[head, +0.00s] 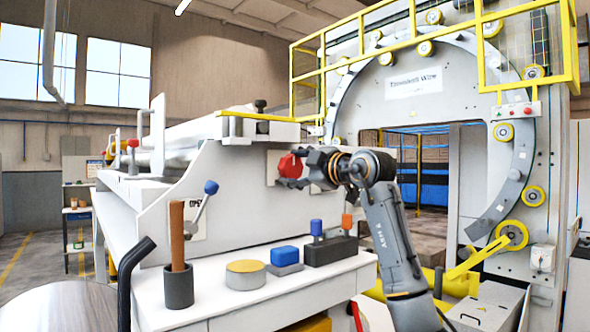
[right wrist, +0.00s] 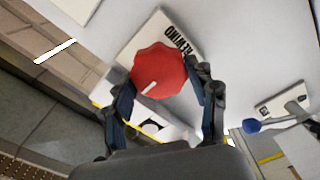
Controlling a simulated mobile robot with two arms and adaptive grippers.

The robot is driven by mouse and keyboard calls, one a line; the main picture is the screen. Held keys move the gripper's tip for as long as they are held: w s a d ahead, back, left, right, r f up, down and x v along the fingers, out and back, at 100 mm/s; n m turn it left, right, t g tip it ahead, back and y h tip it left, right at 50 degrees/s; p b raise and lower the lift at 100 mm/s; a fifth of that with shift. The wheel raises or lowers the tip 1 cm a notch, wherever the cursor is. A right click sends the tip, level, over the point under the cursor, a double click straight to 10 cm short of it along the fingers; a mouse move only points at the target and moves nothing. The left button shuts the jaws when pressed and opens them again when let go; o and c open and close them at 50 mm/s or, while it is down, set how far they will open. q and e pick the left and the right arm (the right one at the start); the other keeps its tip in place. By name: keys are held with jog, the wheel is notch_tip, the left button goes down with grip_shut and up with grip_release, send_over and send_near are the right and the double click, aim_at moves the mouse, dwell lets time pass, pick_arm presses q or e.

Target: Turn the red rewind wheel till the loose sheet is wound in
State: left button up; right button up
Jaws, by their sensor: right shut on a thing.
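The red rewind wheel (head: 289,166) is on the side panel of the white machine. In the right wrist view the lobed red wheel (right wrist: 158,66) has a white mark near its lower edge and sits over a plate (right wrist: 181,43) reading "REWIND". My right gripper (head: 305,167) is at the wheel, its fingers on both sides of the rim, shut on it; the fingers also show in the right wrist view (right wrist: 163,84). Pale rolled material (head: 170,134) lies along the machine's top; I cannot tell which part is the loose sheet. My left gripper is not in view.
A blue-knobbed lever (head: 210,188) juts from the panel. Below, a white bench (head: 228,300) holds a dark cup with a wooden handle (head: 178,242), a yellow-topped tin (head: 245,273) and a blue block (head: 285,255). The large ring machine (head: 345,105) stands behind my right arm.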

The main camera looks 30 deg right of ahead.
jog(key=shift+m, duration=0.3)
jog(key=o, duration=1.1)
jog(key=shift+w, duration=0.1)
jog(key=shift+o, duration=0.2)
jog(key=s, duration=1.2)
jog(key=shift+d, duration=0.45)
jog(key=shift+f, duration=0.1)
